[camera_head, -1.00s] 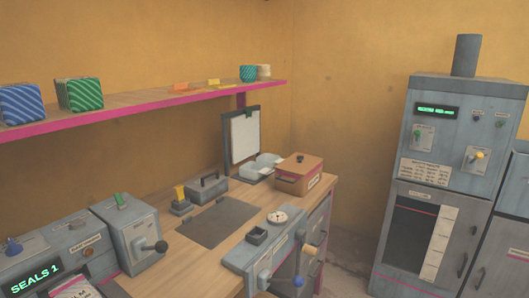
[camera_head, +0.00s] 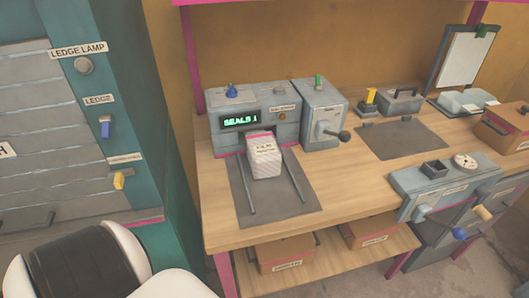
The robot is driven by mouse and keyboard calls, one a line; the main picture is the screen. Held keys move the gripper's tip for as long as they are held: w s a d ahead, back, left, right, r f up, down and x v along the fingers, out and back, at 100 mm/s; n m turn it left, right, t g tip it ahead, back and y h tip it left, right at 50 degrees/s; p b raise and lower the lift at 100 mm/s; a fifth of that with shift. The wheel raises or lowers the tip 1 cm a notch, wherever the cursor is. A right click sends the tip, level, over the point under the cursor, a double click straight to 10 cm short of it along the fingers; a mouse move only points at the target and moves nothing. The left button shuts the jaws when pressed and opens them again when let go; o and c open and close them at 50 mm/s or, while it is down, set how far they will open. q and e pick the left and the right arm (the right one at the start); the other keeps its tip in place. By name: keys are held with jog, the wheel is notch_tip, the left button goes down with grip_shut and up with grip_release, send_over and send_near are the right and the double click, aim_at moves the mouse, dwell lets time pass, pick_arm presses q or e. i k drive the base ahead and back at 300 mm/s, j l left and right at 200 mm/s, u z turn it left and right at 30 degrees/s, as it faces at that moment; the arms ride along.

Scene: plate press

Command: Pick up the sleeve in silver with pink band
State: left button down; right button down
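A pale, silver-white sleeve (camera_head: 265,160) with a pink band near its top and a printed label is in the middle of the view. It rests at the front of the grey machine (camera_head: 252,125) whose green display reads SEALS 1. It is over the back of a dark mat (camera_head: 275,207), between two thin rails. Neither of my grippers shows, and nothing touches the sleeve. A black and white part of my own body fills the lower left corner.
A grey lever box (camera_head: 318,115) stands right of the machine. Another lever unit (camera_head: 440,185) sits at the bench's front right. Boxes (camera_head: 285,255) lie on the lower shelf. A teal-framed shutter panel (camera_head: 60,130) stands at left. The bench front (camera_head: 340,205) is clear.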

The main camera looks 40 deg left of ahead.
aim_at(263, 156)
jog(key=u, duration=1.35)
jog(key=l, duration=0.2)
